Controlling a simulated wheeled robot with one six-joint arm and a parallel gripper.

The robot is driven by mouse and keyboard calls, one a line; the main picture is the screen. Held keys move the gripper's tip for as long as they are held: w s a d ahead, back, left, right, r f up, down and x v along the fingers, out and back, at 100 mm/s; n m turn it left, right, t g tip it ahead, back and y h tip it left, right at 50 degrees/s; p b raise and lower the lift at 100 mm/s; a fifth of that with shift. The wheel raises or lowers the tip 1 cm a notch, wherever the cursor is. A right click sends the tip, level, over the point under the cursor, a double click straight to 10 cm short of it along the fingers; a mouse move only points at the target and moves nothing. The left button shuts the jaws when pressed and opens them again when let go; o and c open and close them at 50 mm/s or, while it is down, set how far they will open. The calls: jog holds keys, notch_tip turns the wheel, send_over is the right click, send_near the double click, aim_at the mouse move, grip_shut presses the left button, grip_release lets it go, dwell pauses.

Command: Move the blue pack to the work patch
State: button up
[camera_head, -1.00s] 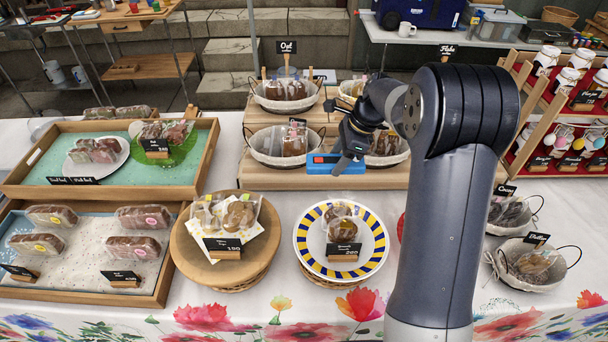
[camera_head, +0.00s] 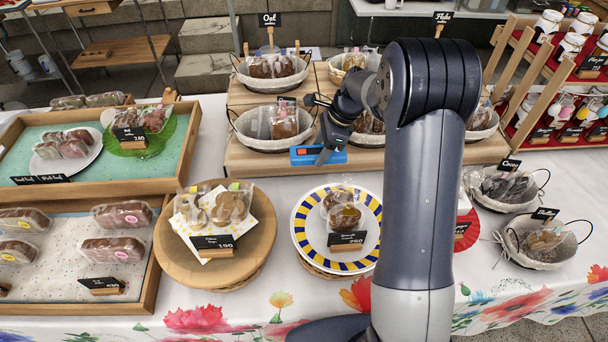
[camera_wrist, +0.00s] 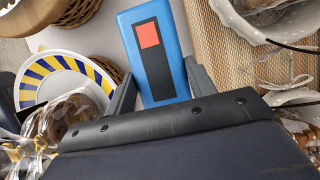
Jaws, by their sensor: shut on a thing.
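The blue pack (camera_head: 338,156) is a flat blue block with a dark panel and an orange-red square. It is held level, close in front of the wooden stepped stand in the head view. My gripper (camera_head: 326,152) is shut on it. In the wrist view the pack (camera_wrist: 178,62) sits between the two fingers of my gripper (camera_wrist: 160,88), its far end sticking out past them. Whether it touches the stand cannot be told. I cannot make out a marked work patch in either view.
A wooden stand (camera_head: 250,162) with several baskets lies behind the pack. A striped plate (camera_head: 300,225) and a round wooden board (camera_head: 170,245) with bagged treats stand in front. Trays (camera_head: 165,187) fill the left; wire baskets (camera_head: 515,250) stand right. Little cloth is bare.

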notch_tip(320, 180, down, 15)
jog(key=shift+r+b, duration=0.15)
jog(key=shift+b, duration=0.4)
jog(key=o, duration=1.2)
